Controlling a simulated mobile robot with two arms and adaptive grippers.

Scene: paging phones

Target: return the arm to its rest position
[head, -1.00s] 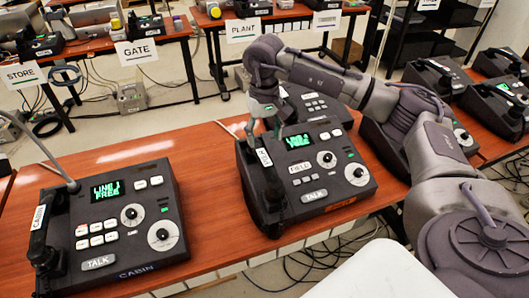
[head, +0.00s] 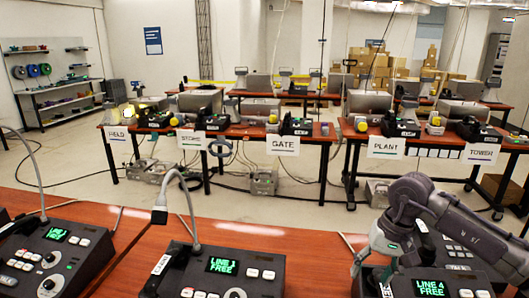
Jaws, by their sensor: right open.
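My right arm comes in from the right, and its gripper (head: 370,266) is low beside a dark paging phone console (head: 462,284) whose green screen reads "LINE 4 FREE". The gripper is open, with its fingers over the left, handset side of that console. The frame's bottom edge cuts off the console, and I cannot tell whether the fingers touch the handset. My left gripper is not in view.
A console reading "LINE 1 FREE" (head: 222,267) with a gooseneck microphone (head: 160,205) stands left of the gripper. Another console (head: 62,240) is farther left. The red-brown tabletop (head: 255,235) is bare between them. Beyond a gap, labelled tables hold more phones, including "GATE" (head: 283,145).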

